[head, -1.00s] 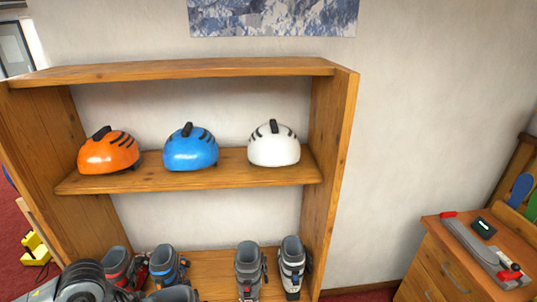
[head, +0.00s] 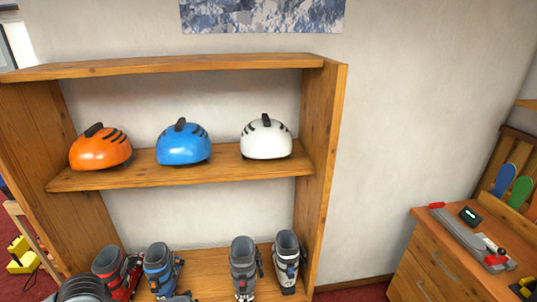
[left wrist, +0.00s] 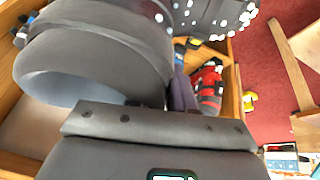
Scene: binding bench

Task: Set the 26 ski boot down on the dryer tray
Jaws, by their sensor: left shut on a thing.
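A dark grey ski boot fills the upper left of the left wrist view, its round cuff (left wrist: 100,55) very close to the camera. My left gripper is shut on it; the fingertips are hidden. A dark part of my left arm shows at the lower left of the head view. The number on the held boot is not readable. I cannot make out a dryer tray in either view. My right gripper is not in view.
A wooden shelf (head: 335,180) holds orange (head: 100,152), blue (head: 184,150) and white (head: 266,142) helmets. Red (head: 115,270), blue (head: 160,268), grey (head: 243,265) and grey-white (head: 287,262) boots stand below. A drawer unit (head: 435,275) stands right. A yellow object (head: 22,257) is at left.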

